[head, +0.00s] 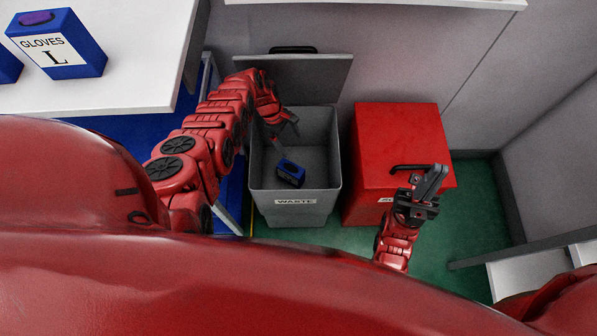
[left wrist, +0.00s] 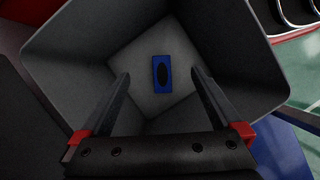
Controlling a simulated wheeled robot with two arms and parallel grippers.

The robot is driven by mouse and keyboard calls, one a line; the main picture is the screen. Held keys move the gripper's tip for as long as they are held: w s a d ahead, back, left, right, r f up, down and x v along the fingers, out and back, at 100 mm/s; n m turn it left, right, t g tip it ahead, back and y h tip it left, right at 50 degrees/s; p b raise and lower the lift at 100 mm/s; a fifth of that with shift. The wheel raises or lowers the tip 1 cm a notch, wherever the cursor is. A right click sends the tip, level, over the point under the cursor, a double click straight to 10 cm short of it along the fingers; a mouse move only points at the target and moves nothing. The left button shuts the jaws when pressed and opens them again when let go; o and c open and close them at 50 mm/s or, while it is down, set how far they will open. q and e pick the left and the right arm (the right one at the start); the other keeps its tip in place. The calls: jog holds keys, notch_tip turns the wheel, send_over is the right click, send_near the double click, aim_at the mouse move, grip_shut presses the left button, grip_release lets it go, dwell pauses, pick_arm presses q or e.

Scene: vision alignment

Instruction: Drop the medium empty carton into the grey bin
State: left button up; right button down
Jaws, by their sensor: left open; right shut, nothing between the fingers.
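The grey bin (head: 262,181) stands open on the floor with its lid (head: 300,75) raised against the wall and a WASTE label on its front. A small blue carton (head: 291,172) with a dark oval opening lies inside the bin; the left wrist view shows the carton (left wrist: 162,75) on the bin's bottom. My left gripper (head: 285,128) is over the bin's mouth, open and empty, pointing down into it; its fingers (left wrist: 160,85) show apart on both sides in the left wrist view. My right gripper (head: 435,180) is shut and empty in front of the red bin.
A red bin (head: 400,140) with a closed lid and black handle stands right of the grey bin. A white table (head: 120,85) at the left holds a blue GLOVES L box (head: 58,45). Green floor (head: 475,205) is free at the right.

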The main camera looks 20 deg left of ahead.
pick_arm(q)
jog(key=s+d+r+p, duration=0.1)
jog(key=s+p, duration=0.1)
jog(key=s, duration=0.3)
jog(key=s+d+r+p, duration=0.2)
jog(key=s+p, duration=0.1)
jog(key=s, duration=0.2)
jog(key=s+d+r+p, duration=0.1)
jog(key=s+r+p, duration=0.1)
jog(key=s, duration=0.3)
jog(key=shift+s+d+p, duration=0.15)
jog(key=shift+s+p, duration=0.05)
jog(key=shift+p, duration=0.2)
dwell(0.4)
